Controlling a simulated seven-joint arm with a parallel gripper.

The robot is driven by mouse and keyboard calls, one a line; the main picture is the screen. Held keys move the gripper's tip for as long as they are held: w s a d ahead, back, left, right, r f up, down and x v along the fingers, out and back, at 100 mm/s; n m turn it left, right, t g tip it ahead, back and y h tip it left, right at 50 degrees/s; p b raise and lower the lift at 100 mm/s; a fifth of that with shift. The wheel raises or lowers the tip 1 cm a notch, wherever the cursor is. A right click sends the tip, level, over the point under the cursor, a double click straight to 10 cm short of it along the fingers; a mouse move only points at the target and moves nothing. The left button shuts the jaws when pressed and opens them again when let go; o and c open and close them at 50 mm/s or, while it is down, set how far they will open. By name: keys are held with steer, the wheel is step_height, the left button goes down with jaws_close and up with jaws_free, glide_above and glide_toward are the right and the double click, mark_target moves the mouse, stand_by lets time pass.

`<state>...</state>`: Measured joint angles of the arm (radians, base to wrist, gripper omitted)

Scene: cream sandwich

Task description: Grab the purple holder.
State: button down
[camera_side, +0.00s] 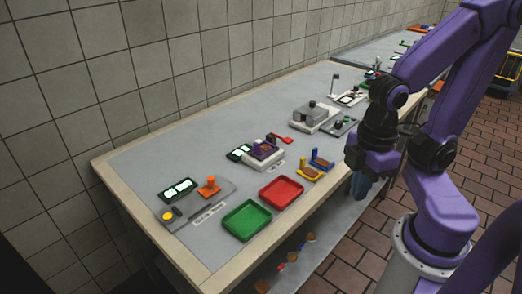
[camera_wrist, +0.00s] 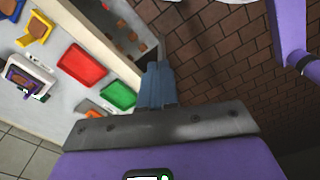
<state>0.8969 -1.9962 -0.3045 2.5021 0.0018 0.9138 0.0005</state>
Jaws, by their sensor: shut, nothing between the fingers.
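The purple holder (camera_side: 264,148) sits on a white base in the middle of the table, with a brown slice in it. It also shows at the far left of the wrist view (camera_wrist: 24,76). My gripper (camera_side: 360,188) hangs beyond the table's right edge, well apart from the holder. Its blue fingers (camera_wrist: 156,70) are together and empty.
A red tray (camera_side: 281,192) and a green tray (camera_side: 247,220) lie near the table's front edge. A grey machine (camera_side: 314,116) stands farther back. A tiled wall runs behind the table.

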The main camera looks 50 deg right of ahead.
steer(key=c, duration=1.8)
jaws_free()
steer(key=o, duration=0.9)
